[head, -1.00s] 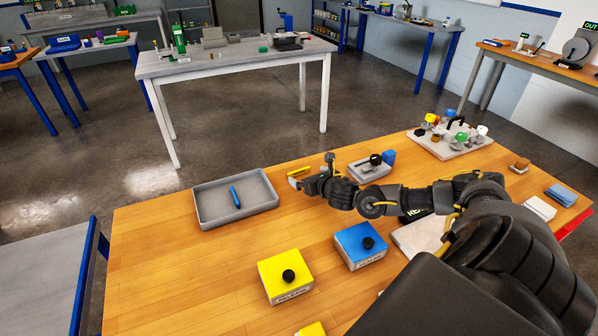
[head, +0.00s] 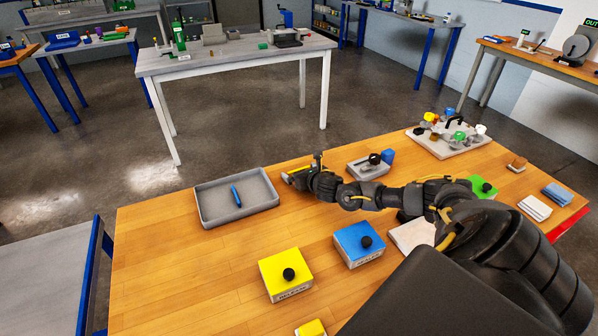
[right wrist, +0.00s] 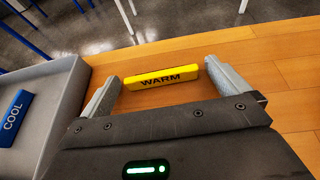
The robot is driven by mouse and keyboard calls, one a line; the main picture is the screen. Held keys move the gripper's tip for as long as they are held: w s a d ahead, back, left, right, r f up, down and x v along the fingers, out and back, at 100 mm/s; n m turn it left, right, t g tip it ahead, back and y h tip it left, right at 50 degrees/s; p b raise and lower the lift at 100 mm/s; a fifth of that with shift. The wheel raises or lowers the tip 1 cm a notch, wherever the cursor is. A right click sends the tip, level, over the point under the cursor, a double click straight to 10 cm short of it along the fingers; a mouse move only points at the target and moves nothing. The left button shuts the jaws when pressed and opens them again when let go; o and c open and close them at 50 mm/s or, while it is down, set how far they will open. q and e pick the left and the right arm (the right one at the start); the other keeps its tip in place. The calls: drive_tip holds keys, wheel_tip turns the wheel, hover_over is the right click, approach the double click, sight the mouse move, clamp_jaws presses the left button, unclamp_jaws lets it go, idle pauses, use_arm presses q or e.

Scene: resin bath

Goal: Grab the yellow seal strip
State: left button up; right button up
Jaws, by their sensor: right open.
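The yellow seal strip, marked WARM, lies on the wooden table in the right wrist view (right wrist: 161,77). My right gripper (right wrist: 161,72) is open, with one pale finger near each end of the strip. The strip's right end is close beside the right finger; I cannot tell whether they touch. The gripper is empty. In the head view my right gripper (head: 302,169) hides most of the strip. My left gripper is not in view.
A grey tray (head: 204,217) with a blue strip (head: 236,195) marked COOL stands just left of the gripper. A yellow box (head: 276,285), a blue box (head: 350,254) and a green box (head: 473,186) carry black knobs. A small grey tray (head: 357,174) stands behind the forearm. The front-left table is clear.

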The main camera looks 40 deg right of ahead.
drive_tip(key=c, duration=0.9)
drive_tip(key=shift+r, duration=0.25)
wheel_tip(320, 180, up, 2)
drive_tip(key=shift+r, duration=0.1)
drive_tip(key=s+r, duration=0.1)
drive_tip(key=s+r+b, duration=0.1)
drive_tip(key=r, duration=0.1)
drive_tip(key=s+r, duration=0.2)
drive_tip(key=shift+a, duration=0.35)
drive_tip(key=r+b+v, duration=0.1)
drive_tip(key=b+v, duration=0.3)
drive_tip(key=v, duration=0.7)
